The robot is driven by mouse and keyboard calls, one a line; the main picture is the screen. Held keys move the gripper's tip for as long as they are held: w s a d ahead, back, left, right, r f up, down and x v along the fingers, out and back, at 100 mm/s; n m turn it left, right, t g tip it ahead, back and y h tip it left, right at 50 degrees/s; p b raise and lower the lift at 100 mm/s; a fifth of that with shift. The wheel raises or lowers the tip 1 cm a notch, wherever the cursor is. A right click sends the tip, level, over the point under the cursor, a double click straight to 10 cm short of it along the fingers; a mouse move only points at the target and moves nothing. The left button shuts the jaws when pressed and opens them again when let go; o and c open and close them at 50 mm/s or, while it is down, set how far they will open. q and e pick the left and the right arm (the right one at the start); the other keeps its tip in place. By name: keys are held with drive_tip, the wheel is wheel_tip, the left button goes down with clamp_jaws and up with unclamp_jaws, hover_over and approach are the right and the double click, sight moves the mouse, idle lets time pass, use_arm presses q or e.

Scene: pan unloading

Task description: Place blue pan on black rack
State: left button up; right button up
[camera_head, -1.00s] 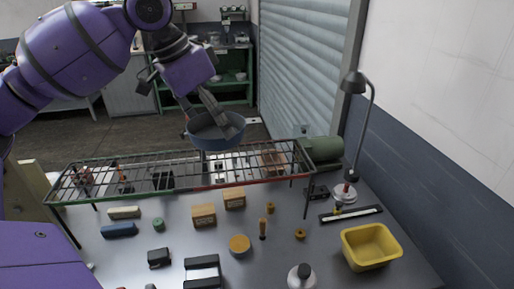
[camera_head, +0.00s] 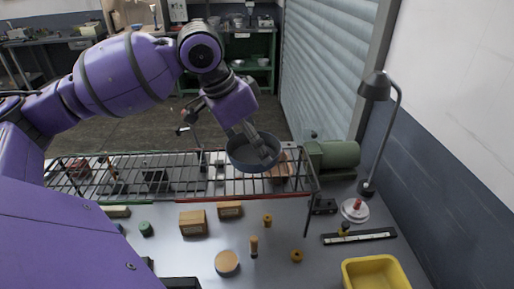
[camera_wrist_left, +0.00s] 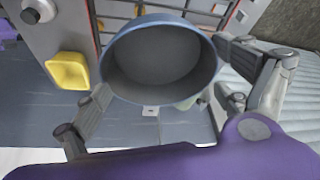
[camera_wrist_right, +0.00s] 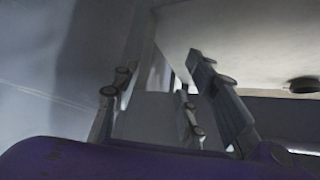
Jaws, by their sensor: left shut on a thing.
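The blue pan (camera_head: 240,163) is round and deep and sits over the right part of the black rack (camera_head: 130,193) in the head view. My left gripper (camera_head: 262,148) is shut on the pan, its fingers at the pan's rim. I cannot tell whether the pan touches the rack's bars. In the left wrist view the pan (camera_wrist_left: 160,55) lies between the fingers, its opening facing the camera. The rack's bars (camera_wrist_left: 195,18) show behind it. My right gripper (camera_wrist_right: 165,80) has its fingers apart and empty, and it is outside the head view.
The rack stands on a grey table with wooden blocks (camera_head: 193,223), a round wooden piece (camera_head: 227,263) and small parts below. A green cylinder (camera_head: 338,154) and a lamp (camera_head: 376,88) stand to the right. A yellow bin (camera_head: 375,272) is at the front right.

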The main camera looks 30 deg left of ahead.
sight(255, 156)
use_arm(q)
drive_tip(key=x, duration=0.2)
drive_tip(key=b+x, duration=0.1)
drive_tip(key=shift+a+f, duration=0.2)
drive_tip(key=shift+f, duration=0.2)
drive_tip(key=shift+s+a, duration=0.1)
drive_tip(key=shift+s, duration=0.05)
drive_tip(key=shift+c, duration=0.7)
drive_tip(key=shift+s+a+r, duration=0.1)
drive_tip(key=shift+s+r, duration=0.1)
drive_tip(key=shift+s, duration=0.1)
drive_tip(key=o, duration=1.3)
drive_tip(key=shift+w+f, duration=0.2)
use_arm(e)
drive_tip(key=shift+w+a+f, duration=0.1)
drive_tip(key=shift+w, duration=0.1)
use_arm(q)
drive_tip(key=shift+s, duration=0.1)
